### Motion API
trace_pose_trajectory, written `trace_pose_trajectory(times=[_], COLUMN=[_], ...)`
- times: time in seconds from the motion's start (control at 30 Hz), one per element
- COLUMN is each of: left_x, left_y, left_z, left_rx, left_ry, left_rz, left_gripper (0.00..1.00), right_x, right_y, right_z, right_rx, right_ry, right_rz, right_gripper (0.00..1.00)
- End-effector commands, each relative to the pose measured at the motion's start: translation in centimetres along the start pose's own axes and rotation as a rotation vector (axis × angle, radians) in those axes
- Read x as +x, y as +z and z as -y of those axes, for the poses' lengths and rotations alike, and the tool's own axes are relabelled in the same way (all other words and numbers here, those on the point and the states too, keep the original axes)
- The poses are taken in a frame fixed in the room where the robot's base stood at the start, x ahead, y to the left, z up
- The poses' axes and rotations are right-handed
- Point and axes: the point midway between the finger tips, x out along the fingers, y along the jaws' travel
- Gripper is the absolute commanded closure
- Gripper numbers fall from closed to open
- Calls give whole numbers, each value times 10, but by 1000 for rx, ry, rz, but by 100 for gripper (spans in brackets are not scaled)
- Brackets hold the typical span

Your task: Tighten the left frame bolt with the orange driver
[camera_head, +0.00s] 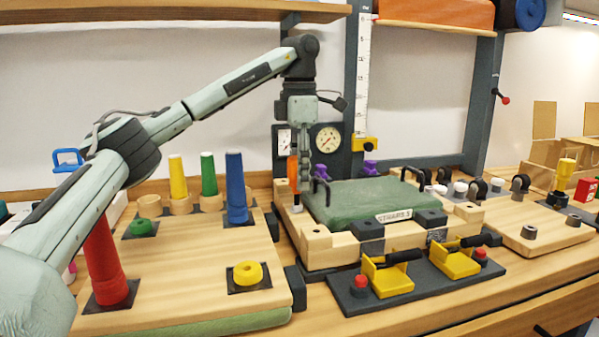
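My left gripper (302,172) points straight down at the left side of the wooden frame (318,240) that surrounds a green block labelled "STNDRD.5" (365,200). An orange driver (293,171) stands upright at the gripper's fingers, which appear closed around its handle. The driver's lower end, with a pale tip, comes down at the frame's back left corner. The left frame bolt cannot be made out beneath it, and I cannot tell whether the tip touches it. My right gripper is not in view.
Yellow (178,177), green (208,174) and blue (236,188) cones stand on the left board (200,275), with a red cone (105,262) nearer. Yellow clamps (388,277) stand in front of the frame. A gauge post (359,90) rises behind it.

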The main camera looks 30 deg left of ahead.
Motion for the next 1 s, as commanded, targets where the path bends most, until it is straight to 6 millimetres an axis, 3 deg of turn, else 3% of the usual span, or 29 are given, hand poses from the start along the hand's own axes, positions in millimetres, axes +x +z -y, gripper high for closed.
trace_pose_trajectory(times=[0.17,0.8,1.0], left_x=[0,-1,-1], left_y=[0,-2,-3], left_z=[-1,-6,-6], left_rx=[-97,-1207,-1306], left_ry=[2,4,5], left_rz=[2,-5,-6], left_gripper=[59,59,59], right_x=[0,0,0], right_y=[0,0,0], right_z=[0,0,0], right_rx=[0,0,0], right_ry=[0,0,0], right_rz=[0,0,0], right_gripper=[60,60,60])
